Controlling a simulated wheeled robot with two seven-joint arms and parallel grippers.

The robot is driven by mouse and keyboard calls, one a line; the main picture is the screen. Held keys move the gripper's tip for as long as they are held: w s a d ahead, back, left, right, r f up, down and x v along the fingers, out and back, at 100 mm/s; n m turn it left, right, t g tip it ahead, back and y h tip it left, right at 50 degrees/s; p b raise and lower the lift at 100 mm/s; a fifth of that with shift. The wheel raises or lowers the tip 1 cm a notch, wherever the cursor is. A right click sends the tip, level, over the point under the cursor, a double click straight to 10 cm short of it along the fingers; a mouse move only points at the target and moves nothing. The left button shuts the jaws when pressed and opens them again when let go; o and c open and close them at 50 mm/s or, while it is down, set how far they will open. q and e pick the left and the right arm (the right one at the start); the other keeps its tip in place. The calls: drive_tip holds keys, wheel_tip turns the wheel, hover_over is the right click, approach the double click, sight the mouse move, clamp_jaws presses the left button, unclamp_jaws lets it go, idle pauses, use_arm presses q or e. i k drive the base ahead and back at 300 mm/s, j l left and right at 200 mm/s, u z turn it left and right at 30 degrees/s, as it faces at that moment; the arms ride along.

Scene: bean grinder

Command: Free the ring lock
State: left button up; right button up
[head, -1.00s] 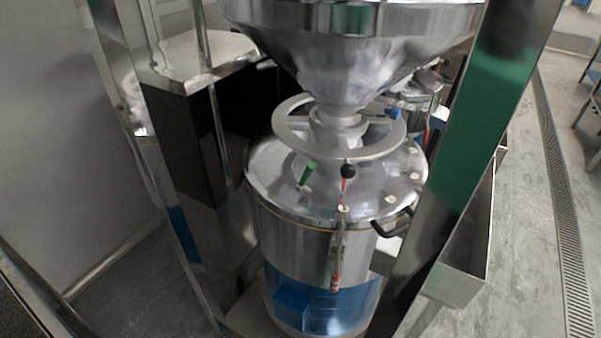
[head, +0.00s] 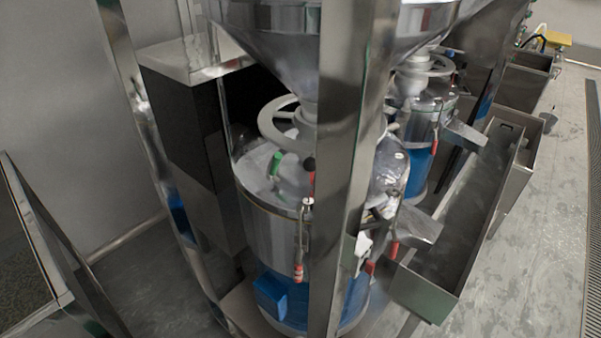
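The nearest grinder (head: 268,225) is a steel drum with a blue lower part, under a steel hopper (head: 270,45). A grey ring (head: 268,125) circles the neck between hopper and drum lid; its right part is hidden by a steel post. A green-handled pin (head: 275,163) stands up from the lid. A red-tipped lever (head: 298,270) hangs on the drum's front. I cannot tell which part is the ring lock. Neither of my grippers is in view.
A steel frame post (head: 345,170) stands in front of the grinder. Long steel troughs (head: 455,225) run along the right. A second grinder (head: 425,110) stands behind. A black box with a steel top (head: 190,60) is at left. Open floor (head: 555,200) lies at far right.

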sight(277, 157)
drive_tip(key=k+l+u, duration=0.15)
drive_tip(key=l, duration=0.3)
drive_tip(key=k+l+u, duration=0.1)
drive_tip(key=l, duration=0.35)
drive_tip(key=k+l+u, duration=0.15)
drive_tip(key=l, duration=0.25)
drive_tip(key=k+l+u, duration=0.15)
drive_tip(key=l, duration=0.25)
drive_tip(key=k, duration=0.05)
